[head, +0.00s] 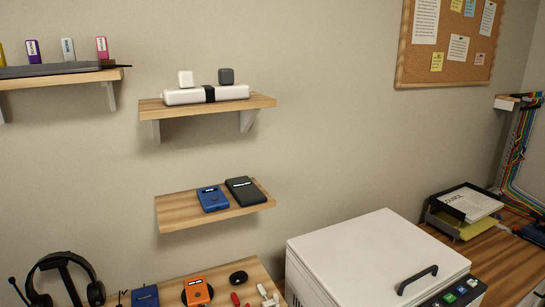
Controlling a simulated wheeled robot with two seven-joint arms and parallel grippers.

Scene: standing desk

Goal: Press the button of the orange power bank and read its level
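The orange power bank (196,291) lies at the bottom edge of the head view, on the wooden desk surface (228,274). A small dark patch shows on its upper face, but its button and any level reading are too small to make out. A round black disc shows partly beneath or beside it. A blue power bank (145,296) lies to its left, cut off by the frame edge. Neither of my grippers is in view.
A shelf (173,223) above holds another blue device (213,199) and a black one (245,190). Headphones on a stand (66,275) are at left. A black puck (238,278) and small red and white items lie right of the orange one. A white lidded box (375,255) stands farther right.

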